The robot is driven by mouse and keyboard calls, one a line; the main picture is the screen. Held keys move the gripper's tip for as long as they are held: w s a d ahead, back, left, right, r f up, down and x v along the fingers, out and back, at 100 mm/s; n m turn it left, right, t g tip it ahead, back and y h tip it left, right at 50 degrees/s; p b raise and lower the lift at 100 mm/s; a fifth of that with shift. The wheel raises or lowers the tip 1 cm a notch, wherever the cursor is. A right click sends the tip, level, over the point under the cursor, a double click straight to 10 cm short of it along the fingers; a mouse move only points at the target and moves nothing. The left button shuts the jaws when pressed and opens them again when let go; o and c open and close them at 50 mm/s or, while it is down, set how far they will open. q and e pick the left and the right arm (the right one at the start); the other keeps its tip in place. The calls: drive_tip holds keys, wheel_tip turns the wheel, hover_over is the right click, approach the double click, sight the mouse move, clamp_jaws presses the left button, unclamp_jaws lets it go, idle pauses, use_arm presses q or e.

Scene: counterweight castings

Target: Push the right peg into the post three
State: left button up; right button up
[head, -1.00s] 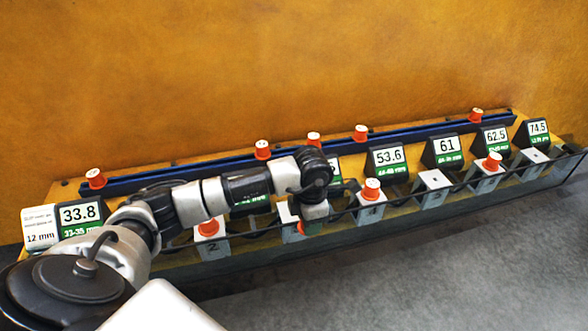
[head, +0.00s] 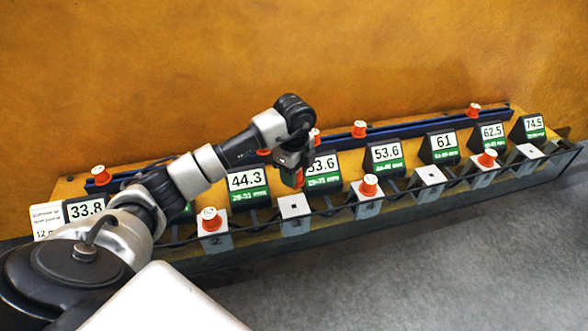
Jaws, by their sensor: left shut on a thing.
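My left gripper (head: 297,172) is shut on an orange peg (head: 299,179), held above and behind post three. Post three (head: 295,206) is a pale block marked 3; its top is bare with a small dark hole. Orange pegs with pale tops stand in post two (head: 217,240), post four (head: 367,210) and a post farther right (head: 486,178). More orange pegs stand along the blue rail (head: 400,126) at the back, one partly hidden behind my left arm. My right gripper is not in view.
A dark rail (head: 400,193) runs along the posts. Two posts to the right (head: 429,175) (head: 529,151) are bare. Grey floor lies in front.

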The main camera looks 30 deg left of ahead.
use_arm(q)
drive_tip(key=shift+r, duration=0.1)
idle(0.3)
drive_tip(key=shift+f+b, duration=0.4)
drive_tip(key=shift+f, duration=0.25)
drive_tip(key=b, duration=0.3)
hover_over(294, 199)
drive_tip(key=s+d, duration=0.1)
drive_tip(key=s, duration=0.1)
drive_tip(key=shift+d+f, duration=0.2)
drive_tip(key=shift+f, duration=2.15)
drive_tip(key=shift+f, duration=0.2)
drive_tip(key=shift+f+b, duration=1.3)
drive_tip(key=shift+f, duration=0.65)
